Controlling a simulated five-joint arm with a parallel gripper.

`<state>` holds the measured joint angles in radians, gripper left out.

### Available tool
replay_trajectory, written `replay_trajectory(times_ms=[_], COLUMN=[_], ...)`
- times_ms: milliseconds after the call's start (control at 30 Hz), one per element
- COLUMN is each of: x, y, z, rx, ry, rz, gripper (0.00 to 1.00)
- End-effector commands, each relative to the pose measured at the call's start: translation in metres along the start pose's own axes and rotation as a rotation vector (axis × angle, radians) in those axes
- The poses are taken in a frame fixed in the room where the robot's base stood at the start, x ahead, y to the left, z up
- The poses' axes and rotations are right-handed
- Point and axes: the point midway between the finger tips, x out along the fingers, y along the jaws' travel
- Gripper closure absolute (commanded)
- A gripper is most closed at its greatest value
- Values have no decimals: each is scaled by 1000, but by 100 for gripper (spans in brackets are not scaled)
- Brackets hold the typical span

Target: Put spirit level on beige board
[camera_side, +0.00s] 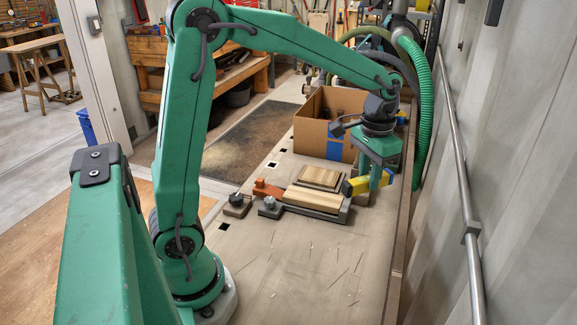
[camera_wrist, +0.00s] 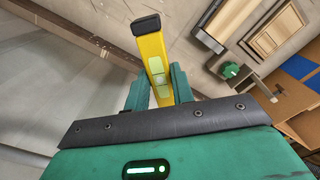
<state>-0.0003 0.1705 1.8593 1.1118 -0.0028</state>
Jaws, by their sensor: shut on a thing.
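The spirit level (camera_side: 361,185) is yellow with a black end cap; in the wrist view it (camera_wrist: 153,52) sticks out lengthwise between my fingers, its green vials showing. My gripper (camera_side: 377,181) is shut on it, and in the wrist view my gripper's fingers (camera_wrist: 161,86) flank it. A pale beige board (camera_side: 312,199) lies in a grey holder on the bench, with a smaller striped wooden board (camera_side: 320,177) on or just behind it. The level is just right of these boards, apart from the striped one. Its height above the bench is hard to tell.
An open cardboard box (camera_side: 313,138) with blue tape stands behind the boards, close to my wrist. An orange clamp (camera_side: 266,188) and dark knobs (camera_side: 270,203) are left of the boards. The bench front (camera_side: 310,265) is clear. A wall rail (camera_side: 462,180) runs along the right.

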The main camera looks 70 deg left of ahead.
Motion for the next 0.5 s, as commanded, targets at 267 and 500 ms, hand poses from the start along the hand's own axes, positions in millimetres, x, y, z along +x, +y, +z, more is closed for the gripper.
replay_trajectory(times_ms=[267, 500], x=[2, 7], y=[-4, -17], z=[2, 9], rx=[42, 181], ry=[0, 0], rz=[0, 0], gripper=[100, 100])
